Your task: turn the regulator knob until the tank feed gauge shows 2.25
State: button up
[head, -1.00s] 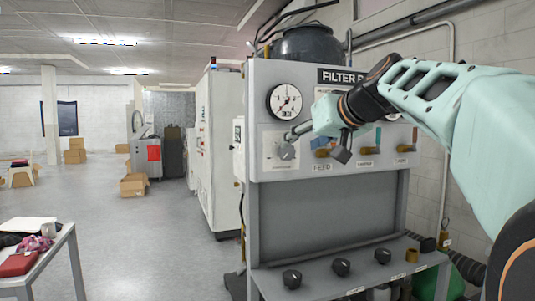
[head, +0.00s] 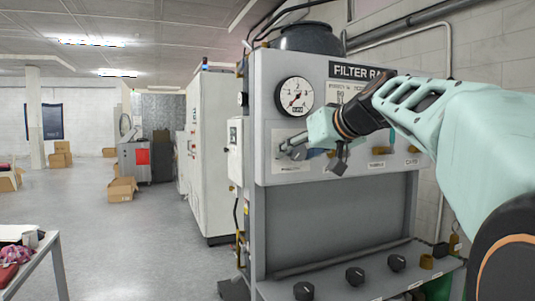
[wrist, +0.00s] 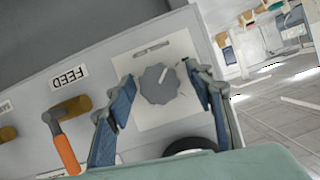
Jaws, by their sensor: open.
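The round white gauge (head: 294,97) is on the upper left of the grey panel in the head view. Its needle shows, but the numbers are too small to read surely. My gripper (wrist: 158,76) is open, with one blue-padded finger on each side of the knob. I cannot tell whether either finger touches it. In the head view my gripper (head: 293,146) is in front of the plate and largely hides the knob.
The FEED label (wrist: 69,76) and an orange-handled valve (wrist: 66,150) are beside the knob plate. Several black knobs (head: 355,276) stand on the lower shelf. A white cabinet (head: 209,150) is left of the panel, with open floor (head: 150,235) further left.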

jog(key=c, duration=1.2)
